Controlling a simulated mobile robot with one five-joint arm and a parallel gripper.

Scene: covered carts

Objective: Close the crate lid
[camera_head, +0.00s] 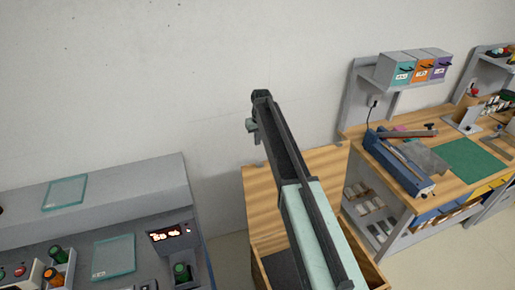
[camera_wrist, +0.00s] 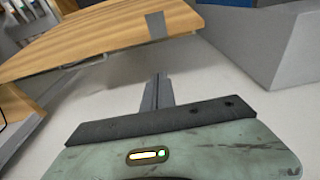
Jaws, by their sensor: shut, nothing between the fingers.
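The wooden crate (camera_head: 375,273) stands in the middle of the head view, with its dark inside partly showing at the bottom. Its light wood lid (camera_head: 262,205) is raised at the back, towards the wall. My arm crosses in front of the lid and crate and hides part of both. My gripper (camera_wrist: 158,77) is shut and empty in the wrist view. A wooden panel, seemingly the lid (camera_wrist: 110,38), lies beyond the fingertips there, with a gap visible between them. In the head view the fingertips are not clear.
A grey console (camera_head: 120,195) with glass plates and buttons stands at left. A wooden workbench (camera_head: 445,185) with a blue tool (camera_head: 395,160) and a green mat (camera_head: 473,160) stands close at right. The pale wall is behind. A grey block (camera_wrist: 265,45) shows at right in the wrist view.

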